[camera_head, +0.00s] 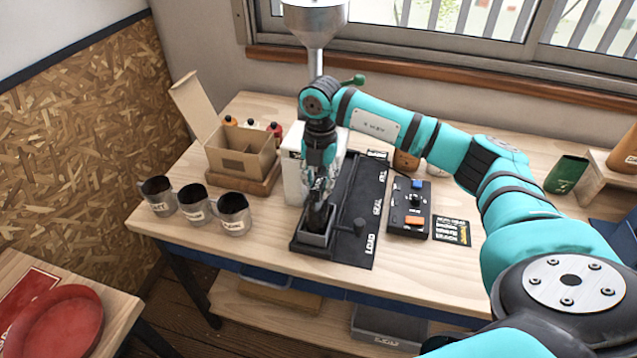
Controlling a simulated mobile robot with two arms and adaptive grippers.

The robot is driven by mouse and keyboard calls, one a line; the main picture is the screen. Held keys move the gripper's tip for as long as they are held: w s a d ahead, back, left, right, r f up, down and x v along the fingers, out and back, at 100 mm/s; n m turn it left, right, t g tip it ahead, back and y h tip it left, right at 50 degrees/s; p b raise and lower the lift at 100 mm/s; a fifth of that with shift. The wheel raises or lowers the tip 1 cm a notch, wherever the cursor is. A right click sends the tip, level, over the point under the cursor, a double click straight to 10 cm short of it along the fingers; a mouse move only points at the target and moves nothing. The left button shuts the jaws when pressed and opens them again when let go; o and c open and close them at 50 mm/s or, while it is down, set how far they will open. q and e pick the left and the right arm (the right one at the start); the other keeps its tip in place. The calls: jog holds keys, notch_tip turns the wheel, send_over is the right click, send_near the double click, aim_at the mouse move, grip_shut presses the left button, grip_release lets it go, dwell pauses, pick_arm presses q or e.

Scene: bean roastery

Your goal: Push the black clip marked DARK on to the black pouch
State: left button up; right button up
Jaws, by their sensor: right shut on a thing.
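My right gripper (318,196) points straight down at the front left end of the black board. It is shut on a small black thing (317,217), just at or inside the mouth of a grey open holder (314,239). The fingers and the dark surroundings hide most of this thing, so I cannot tell whether it is the clip or the pouch. No DARK marking is readable. My left gripper is not in view.
Left are several metal cups (235,213) and an open carton (240,160). A steel hopper (316,20) hangs above.

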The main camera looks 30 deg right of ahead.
jog(key=shift+f, duration=0.1)
jog(key=o, duration=1.4)
jog(key=shift+c, duration=0.2)
jog(key=shift+r+p, duration=2.45)
jog(key=shift+r, duration=1.1)
